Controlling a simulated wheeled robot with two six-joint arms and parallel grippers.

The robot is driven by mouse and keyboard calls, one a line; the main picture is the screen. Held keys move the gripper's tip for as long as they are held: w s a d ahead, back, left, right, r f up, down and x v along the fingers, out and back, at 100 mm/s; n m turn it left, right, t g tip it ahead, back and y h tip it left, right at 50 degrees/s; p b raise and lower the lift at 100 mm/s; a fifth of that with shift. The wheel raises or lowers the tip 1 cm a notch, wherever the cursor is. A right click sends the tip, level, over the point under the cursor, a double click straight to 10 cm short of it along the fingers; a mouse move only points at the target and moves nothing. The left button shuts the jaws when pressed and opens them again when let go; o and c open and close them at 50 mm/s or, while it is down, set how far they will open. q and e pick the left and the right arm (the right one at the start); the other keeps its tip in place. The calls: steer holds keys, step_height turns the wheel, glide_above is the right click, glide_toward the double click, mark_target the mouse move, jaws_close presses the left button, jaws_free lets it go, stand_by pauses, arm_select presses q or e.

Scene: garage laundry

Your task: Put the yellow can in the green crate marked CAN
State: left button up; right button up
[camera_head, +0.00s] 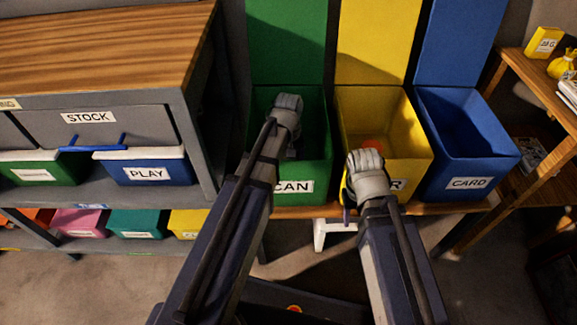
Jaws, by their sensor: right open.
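The green crate marked CAN (318,150) stands at the left of a row of three crates. My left gripper (290,140) reaches over and into it; my own wrist hides its jaws and much of the crate's inside. My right gripper (352,190) is open at the front of the yellow crate, left of its label. A small yellow and purple patch shows beside it, too hidden to name. I cannot make out the yellow can anywhere for sure.
The yellow crate (415,150) holds an orange-red thing (373,146). The blue crate marked CARD (480,150) looks empty. A grey shelf unit (195,110) with labelled bins stands close on the left. A wooden rack (540,85) with small goods stands at the right.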

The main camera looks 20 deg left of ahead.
arm_select(q)
steer(key=shift+r, duration=0.1)
steer(key=shift+f+b, duration=0.4)
steer(key=shift+f, duration=0.05)
steer(key=o, duration=1.3)
steer(key=shift+r, duration=0.1)
steer(key=shift+c, duration=0.2)
steer(key=shift+r, duration=0.1)
step_height(320, 180, up, 13)
steer(key=p, duration=1.3)
steer(key=shift+f, duration=0.2)
